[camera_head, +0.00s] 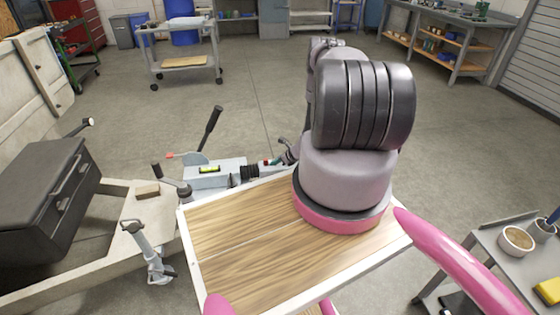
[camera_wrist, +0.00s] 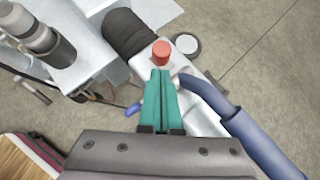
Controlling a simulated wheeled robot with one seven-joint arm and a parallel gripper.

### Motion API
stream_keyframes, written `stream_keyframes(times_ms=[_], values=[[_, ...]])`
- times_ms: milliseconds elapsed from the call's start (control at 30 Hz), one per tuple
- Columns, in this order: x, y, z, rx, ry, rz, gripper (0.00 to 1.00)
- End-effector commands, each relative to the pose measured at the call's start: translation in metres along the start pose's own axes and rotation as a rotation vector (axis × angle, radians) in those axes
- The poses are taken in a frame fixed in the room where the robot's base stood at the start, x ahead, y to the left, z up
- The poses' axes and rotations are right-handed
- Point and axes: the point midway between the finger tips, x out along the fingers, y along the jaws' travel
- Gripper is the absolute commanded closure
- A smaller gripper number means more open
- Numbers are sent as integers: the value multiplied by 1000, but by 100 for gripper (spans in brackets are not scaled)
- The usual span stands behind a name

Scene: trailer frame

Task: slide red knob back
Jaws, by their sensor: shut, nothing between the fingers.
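The red knob (camera_wrist: 161,50) is a short red cylinder in the wrist view, standing on the pale metal coupling (camera_wrist: 200,103). My gripper (camera_wrist: 160,74) has two green fingers pressed together with nothing between them. Their tips are right at the near side of the knob; I cannot tell if they touch it. In the head view the knob is a tiny red spot (camera_head: 267,161) on the coupling, and my gripper (camera_head: 277,161) is small beside it, partly hidden by my arm.
A blue curved handle (camera_wrist: 255,135) is to the right of my fingers, with a black ribbed sleeve (camera_wrist: 127,33) to the upper left. In the head view a black lever (camera_head: 211,127) rises from the trailer frame (camera_head: 95,245). A jockey-wheel post (camera_head: 148,248) stands lower left.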

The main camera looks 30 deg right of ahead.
Motion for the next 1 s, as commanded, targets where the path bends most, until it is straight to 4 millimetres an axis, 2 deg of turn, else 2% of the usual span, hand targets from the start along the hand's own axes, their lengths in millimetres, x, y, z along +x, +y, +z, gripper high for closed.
stream_keyframes(times_ms=[467,733,1000], values=[[3,3,3,2,0,-2,100],[18,23,17,-1,0,0,100],[18,23,18,1,-1,-1,100]])
